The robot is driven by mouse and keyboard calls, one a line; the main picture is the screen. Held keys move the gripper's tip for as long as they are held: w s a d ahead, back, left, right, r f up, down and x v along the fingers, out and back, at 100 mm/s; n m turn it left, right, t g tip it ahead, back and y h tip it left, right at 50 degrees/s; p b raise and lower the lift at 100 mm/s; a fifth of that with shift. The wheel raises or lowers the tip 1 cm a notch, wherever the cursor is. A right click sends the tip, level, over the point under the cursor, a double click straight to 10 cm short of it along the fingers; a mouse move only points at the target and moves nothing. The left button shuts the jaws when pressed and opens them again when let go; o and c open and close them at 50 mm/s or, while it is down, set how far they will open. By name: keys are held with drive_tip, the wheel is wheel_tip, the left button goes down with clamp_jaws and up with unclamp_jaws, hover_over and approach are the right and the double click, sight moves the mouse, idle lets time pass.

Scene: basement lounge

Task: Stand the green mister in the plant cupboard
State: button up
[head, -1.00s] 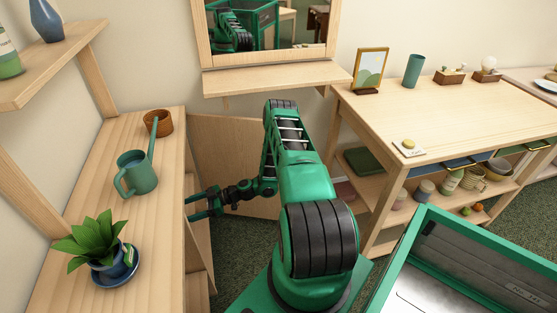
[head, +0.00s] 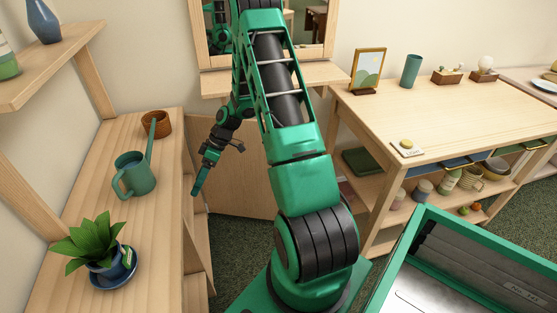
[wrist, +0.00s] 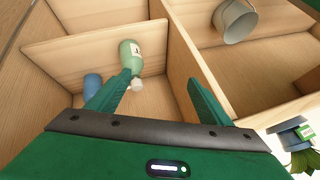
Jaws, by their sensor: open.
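A pale green bottle (wrist: 130,55) with a white label and white top, which looks like the green mister, is inside a compartment of the wooden cupboard (wrist: 152,107) in the wrist view. My gripper (wrist: 161,84) is open, its two green fingers pointing into the cupboard. The left finger overlaps the bottle's edge in the picture; I cannot tell whether they touch. In the head view my gripper (head: 199,180) is low beside the cupboard's front, and the bottle inside is hidden.
A blue thing (wrist: 92,86) is near the bottle; a grey pot (wrist: 235,20) is across a divider. A watering can (head: 135,173), brown pot (head: 157,123) and potted plant (head: 95,242) stand on the cupboard top. A table (head: 445,105) stands right; a green-edged bin (head: 455,228) is front right.

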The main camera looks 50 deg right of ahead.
drive_tip(key=s+d+r+m+g+h, duration=0.1)
drive_tip(key=s+d+r+m+h, duration=0.15)
drive_tip(key=s+r, duration=0.55)
drive_tip(key=s+d+r+m+h, duration=0.2)
drive_tip(key=s+r+m+h, duration=0.15)
drive_tip(key=s+r, duration=0.55)
drive_tip(key=s+a+r+m, duration=0.1)
drive_tip(key=s+r+m, duration=0.3)
drive_tip(key=s, duration=0.4)
drive_tip(key=s+r+m, duration=0.4)
drive_tip(key=s+r, duration=0.2)
drive_tip(key=s, duration=0.3)
drive_tip(key=shift+s+a+m+g+h, duration=0.3)
drive_tip(key=shift+a+h, duration=0.05)
drive_tip(key=shift+h, duration=0.05)
